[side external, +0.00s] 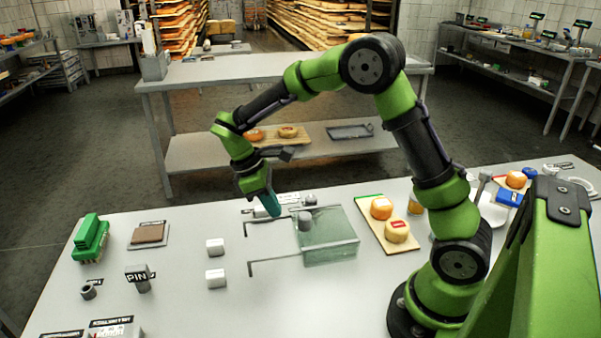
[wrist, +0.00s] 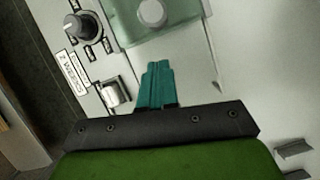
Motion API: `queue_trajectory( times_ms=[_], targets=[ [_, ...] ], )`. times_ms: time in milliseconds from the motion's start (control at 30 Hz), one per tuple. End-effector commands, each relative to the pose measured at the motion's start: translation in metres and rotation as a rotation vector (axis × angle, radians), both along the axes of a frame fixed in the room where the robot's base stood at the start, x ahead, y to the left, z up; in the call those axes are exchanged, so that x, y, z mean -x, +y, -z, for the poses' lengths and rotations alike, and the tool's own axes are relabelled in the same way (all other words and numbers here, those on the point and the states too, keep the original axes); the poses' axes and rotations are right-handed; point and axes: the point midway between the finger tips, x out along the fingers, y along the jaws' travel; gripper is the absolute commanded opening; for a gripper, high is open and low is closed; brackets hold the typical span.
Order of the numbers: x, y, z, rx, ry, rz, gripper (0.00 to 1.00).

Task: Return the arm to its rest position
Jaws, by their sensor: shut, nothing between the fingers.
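My arm is green and black and reaches over the grey table from the right in the side external view. My gripper (side external: 271,205) has teal fingers that point down above the table's back part, left of a green glass block (side external: 330,240). In the wrist view my gripper (wrist: 157,72) shows its teal fingers pressed together, with nothing between them. The glass block (wrist: 185,25) lies just beyond the fingertips there, with a round grey knob on it.
A wooden board (side external: 388,228) with two cheese wheels (side external: 381,208) (side external: 397,230) lies right of the glass block. Two white cubes (side external: 215,247) (side external: 215,278), a green brush-like item (side external: 90,238) and a brown pad (side external: 148,234) stand to the left. Free table shows between them.

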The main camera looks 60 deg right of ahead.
Motion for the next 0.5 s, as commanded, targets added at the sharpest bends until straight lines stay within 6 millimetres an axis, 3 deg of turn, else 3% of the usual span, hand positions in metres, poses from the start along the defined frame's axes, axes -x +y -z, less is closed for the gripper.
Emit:
queue_trajectory(
  times_ms=[33, 200, 500],
  targets=[
    [-0.005, 0.002, -0.016, 0.001, -0.012, 0.002, 0.00],
    [-0.017, 0.010, -0.052, 0.000, -0.011, 0.003, 0.00],
    [-0.027, 0.017, -0.087, 0.001, -0.008, 0.005, 0.00]
  ],
)
